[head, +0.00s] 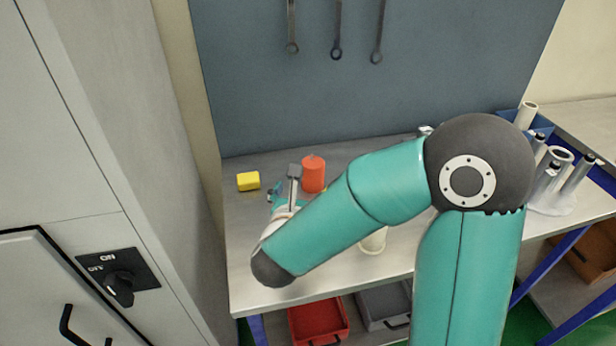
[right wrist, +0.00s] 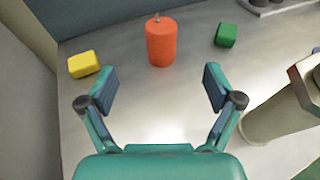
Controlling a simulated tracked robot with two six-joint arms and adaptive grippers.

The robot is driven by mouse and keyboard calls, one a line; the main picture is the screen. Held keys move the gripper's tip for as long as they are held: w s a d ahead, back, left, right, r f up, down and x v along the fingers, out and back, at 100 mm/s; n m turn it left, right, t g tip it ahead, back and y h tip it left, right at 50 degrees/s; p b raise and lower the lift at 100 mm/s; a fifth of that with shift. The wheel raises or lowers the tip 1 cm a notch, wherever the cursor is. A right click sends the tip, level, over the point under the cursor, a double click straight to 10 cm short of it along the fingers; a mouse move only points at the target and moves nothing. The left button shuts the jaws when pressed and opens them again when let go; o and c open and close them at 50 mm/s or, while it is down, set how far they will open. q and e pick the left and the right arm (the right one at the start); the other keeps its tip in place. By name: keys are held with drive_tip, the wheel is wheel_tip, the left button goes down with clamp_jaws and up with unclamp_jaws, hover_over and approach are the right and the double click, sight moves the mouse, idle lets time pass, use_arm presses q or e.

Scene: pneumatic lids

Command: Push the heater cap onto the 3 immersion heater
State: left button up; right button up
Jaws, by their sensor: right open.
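My right gripper (head: 284,184) reaches over the left part of the metal bench, its arm coming from the right. In the right wrist view the gripper (right wrist: 160,82) is open, with nothing between its fingers. An orange-red cylinder with a small knob on top (right wrist: 161,42) stands upright just beyond the fingertips, apart from them; it also shows in the head view (head: 313,175). I cannot tell which thing is the heater cap. White stands with upright tubes (head: 555,180), possibly the immersion heaters, are at the bench's right, partly hidden by my arm. My left gripper is out of view.
A yellow block (right wrist: 84,64) lies left of the cylinder, a green block (right wrist: 226,35) right of it. A pale cylindrical object (right wrist: 275,118) is right of the gripper, half hidden by my arm in the head view (head: 373,243). A grey cabinet (head: 110,150) borders the left.

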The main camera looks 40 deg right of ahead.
sight(312, 164)
drive_tip(key=p+x, duration=0.1)
drive_tip(key=x, duration=0.9)
drive_tip(key=shift+w+d+f+p, duration=0.1)
drive_tip(key=shift+w+d+p, duration=0.05)
drive_tip(key=shift+d+p, duration=0.15)
drive_tip(key=shift+w+d+f+p, duration=0.1)
drive_tip(key=shift+w+d+p, duration=0.3)
drive_tip(key=p+x, duration=0.1)
drive_tip(key=x, duration=0.3)
drive_tip(key=shift+f, duration=0.15)
drive_tip(key=shift+c, duration=0.3)
drive_tip(key=c, duration=1.1)
drive_tip(key=shift+c, duration=0.2)
